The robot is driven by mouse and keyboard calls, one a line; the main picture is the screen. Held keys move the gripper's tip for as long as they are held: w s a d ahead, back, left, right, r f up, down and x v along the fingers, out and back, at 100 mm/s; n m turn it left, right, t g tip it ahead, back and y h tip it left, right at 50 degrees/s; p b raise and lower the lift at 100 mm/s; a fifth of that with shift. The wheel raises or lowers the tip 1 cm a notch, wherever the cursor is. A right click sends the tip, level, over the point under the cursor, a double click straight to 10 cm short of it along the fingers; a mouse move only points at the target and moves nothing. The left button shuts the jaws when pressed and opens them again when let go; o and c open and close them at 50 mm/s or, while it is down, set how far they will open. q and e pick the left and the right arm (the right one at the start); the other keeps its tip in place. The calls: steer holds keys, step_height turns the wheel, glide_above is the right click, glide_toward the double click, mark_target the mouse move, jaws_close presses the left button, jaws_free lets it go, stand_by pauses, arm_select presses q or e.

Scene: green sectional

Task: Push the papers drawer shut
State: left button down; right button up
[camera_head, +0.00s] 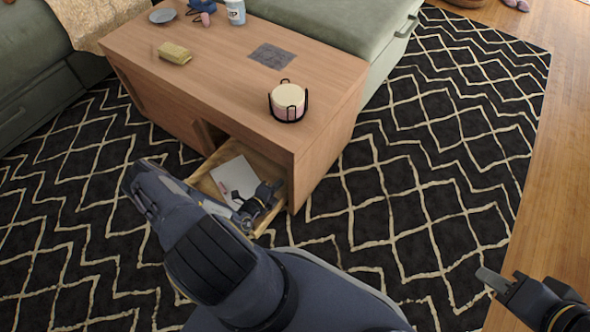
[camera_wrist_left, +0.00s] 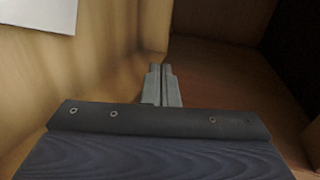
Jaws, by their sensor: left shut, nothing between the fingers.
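The papers drawer (camera_head: 209,187) is pulled out from the near side of the wooden coffee table. A white paper (camera_head: 235,177) lies in it, and a paper (camera_wrist_left: 40,12) also shows at the top left of the left wrist view. My left gripper (camera_head: 268,192) is at the drawer's right end, close to the table; its fingers (camera_wrist_left: 162,85) are together and empty, near pale wooden surfaces. Whether they touch wood I cannot tell. My left arm hides much of the drawer's front. My right gripper (camera_head: 487,279) is over the rug at the lower right, away from the drawer.
The coffee table (camera_head: 225,75) carries a candle in a black holder (camera_head: 288,101), a grey square (camera_head: 270,56), a yellow block (camera_head: 175,53), a small dish (camera_head: 163,16) and a cup (camera_head: 236,11). Green sofa sections (camera_head: 340,25) stand behind.

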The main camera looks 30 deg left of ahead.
arm_select(q)
steer(key=b+x, duration=0.2)
steer(key=x, duration=0.3)
steer(key=b+x, duration=0.1)
steer(key=x, duration=0.4)
steer(key=shift+r+b, duration=0.25)
steer(key=shift+b, duration=0.15)
steer(key=shift+w, duration=0.6)
steer(key=shift+w+r, duration=0.1)
steer(key=shift+d+r, duration=0.1)
